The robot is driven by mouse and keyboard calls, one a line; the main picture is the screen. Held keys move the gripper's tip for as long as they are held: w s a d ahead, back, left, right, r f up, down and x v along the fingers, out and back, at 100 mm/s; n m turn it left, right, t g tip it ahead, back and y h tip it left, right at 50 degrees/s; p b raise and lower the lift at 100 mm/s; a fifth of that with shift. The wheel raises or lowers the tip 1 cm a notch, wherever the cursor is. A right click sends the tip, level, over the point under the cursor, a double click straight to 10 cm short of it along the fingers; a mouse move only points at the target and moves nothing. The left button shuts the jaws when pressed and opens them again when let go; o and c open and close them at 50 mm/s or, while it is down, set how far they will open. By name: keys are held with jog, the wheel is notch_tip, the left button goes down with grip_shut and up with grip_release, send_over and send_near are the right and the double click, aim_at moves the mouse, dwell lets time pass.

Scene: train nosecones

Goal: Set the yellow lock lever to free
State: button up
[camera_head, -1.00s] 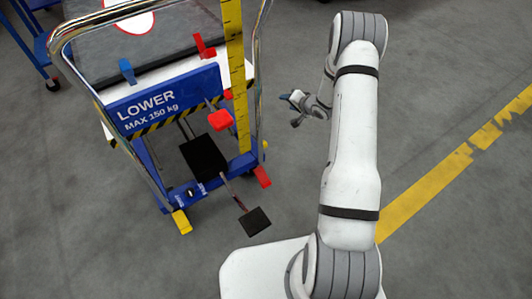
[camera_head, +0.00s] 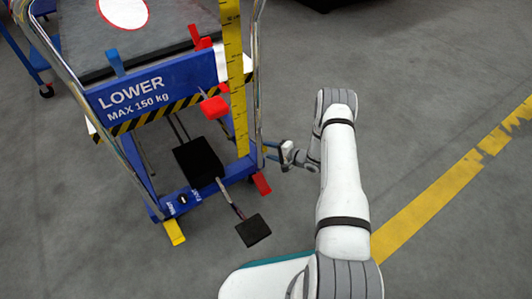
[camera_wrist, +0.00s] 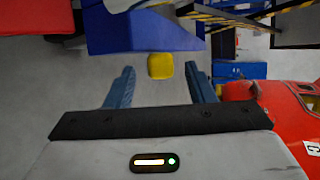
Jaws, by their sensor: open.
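A yellow lock lever (camera_wrist: 160,66) shows in the wrist view as a small rounded yellow block. It lies ahead of my gripper (camera_wrist: 160,88), roughly midway between the two blue fingers, which are spread apart and empty. A gap shows between the fingertips and the yellow block. In the head view my gripper (camera_head: 273,152) is low at the right side of the blue cart (camera_head: 210,195), close to its base. The yellow piece on that side cannot be made out there. Another yellow lever (camera_head: 174,232) sticks out at the cart's front left corner.
A red pedal (camera_head: 262,184) sits at the cart's front right corner. A black pedal (camera_head: 254,230) extends forward on a rod. A chrome handle post (camera_head: 258,80) and yellow ruler (camera_head: 236,90) stand near my gripper. The floor right of my arm is clear.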

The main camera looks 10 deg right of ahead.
jog(key=shift+b+x, duration=0.3)
jog(key=shift+x, duration=0.8)
grip_shut()
